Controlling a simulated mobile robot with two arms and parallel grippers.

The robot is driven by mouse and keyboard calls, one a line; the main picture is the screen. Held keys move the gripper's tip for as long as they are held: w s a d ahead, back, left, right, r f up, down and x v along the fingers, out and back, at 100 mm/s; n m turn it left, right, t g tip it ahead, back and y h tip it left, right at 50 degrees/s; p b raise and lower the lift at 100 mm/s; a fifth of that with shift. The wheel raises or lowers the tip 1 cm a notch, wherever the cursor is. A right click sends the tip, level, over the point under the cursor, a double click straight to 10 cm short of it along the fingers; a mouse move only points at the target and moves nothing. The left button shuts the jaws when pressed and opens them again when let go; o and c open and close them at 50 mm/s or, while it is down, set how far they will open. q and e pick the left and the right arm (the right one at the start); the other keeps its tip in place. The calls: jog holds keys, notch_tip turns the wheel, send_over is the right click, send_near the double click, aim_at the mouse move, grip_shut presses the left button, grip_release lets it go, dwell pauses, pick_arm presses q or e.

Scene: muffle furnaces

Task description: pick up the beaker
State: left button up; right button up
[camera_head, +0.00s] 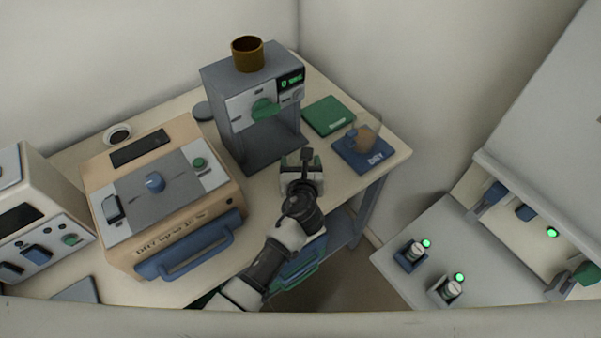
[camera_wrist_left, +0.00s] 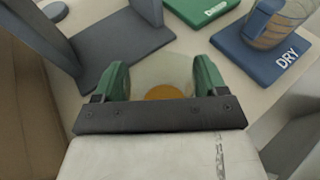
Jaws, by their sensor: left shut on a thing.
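My left gripper (camera_head: 303,158) is over the table in front of the grey machine. In the left wrist view its green fingers (camera_wrist_left: 160,84) are shut on a clear beaker (camera_wrist_left: 160,66) with an orange-brown content at its bottom. The head view mostly hides this beaker behind the gripper. I cannot tell whether it touches the table. A second clear vessel (camera_head: 364,136) with brown content stands on the blue DRY mat (camera_head: 375,158), to the right; it also shows in the left wrist view (camera_wrist_left: 280,22). My right gripper is not in view.
The grey machine (camera_head: 256,108) with a brown cup (camera_head: 248,54) on top stands close behind left of the gripper. A green mat (camera_head: 329,116) lies behind it. A tan furnace (camera_head: 165,200) with a blue handle stands at the left. The table's right edge is near.

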pick_arm(q)
notch_tip(320, 180, up, 10)
jog(key=p, duration=0.1)
jog(key=shift+p, duration=0.35)
